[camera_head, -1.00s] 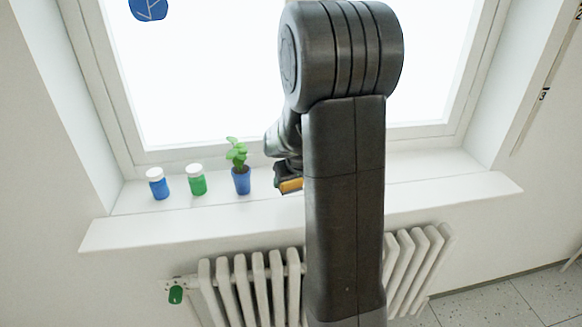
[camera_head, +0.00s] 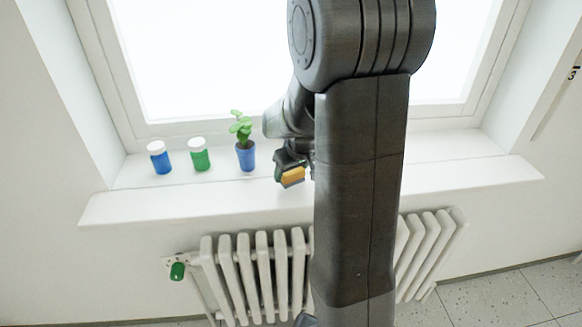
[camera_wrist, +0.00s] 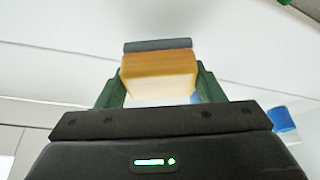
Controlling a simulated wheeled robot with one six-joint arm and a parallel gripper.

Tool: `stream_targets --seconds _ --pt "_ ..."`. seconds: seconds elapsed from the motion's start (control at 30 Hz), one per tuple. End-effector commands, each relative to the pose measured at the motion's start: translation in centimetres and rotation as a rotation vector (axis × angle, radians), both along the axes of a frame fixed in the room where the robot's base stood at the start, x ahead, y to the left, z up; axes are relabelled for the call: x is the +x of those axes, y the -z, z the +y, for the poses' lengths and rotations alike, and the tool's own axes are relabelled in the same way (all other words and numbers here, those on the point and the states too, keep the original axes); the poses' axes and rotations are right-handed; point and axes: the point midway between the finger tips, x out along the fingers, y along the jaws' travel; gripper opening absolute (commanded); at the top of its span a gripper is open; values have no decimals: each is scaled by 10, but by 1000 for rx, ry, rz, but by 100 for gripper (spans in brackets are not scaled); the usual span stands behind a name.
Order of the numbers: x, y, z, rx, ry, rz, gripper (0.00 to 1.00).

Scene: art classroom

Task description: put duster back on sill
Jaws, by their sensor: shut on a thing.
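The duster (camera_head: 293,176) has a yellow-tan wooden back and a grey pad. It also fills the middle of the wrist view (camera_wrist: 158,70), between the two green fingers. My gripper (camera_head: 286,166) is shut on the duster and holds it over the window sill (camera_head: 390,186), right of the potted plant. In the wrist view my gripper (camera_wrist: 158,88) grips the duster by its sides. I cannot tell whether the duster touches the sill. My arm hides part of the sill's middle.
A plant in a blue pot (camera_head: 246,158), a green jar (camera_head: 199,155) and a blue jar (camera_head: 159,158) stand on the sill, left of my gripper. The sill's right part is clear. A white radiator (camera_head: 258,265) with a green valve knob (camera_head: 178,271) is below.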

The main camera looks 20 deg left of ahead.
Motion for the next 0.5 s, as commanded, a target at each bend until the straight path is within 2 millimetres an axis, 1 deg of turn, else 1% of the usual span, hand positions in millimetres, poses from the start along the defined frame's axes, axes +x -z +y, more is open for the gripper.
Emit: stream_targets --seconds 0.03,0.13,0.5 --pt "0 7 0 0 0 0 43" --pt "0 11 0 1 0 -1 43" --pt "0 12 0 1 0 -1 43"
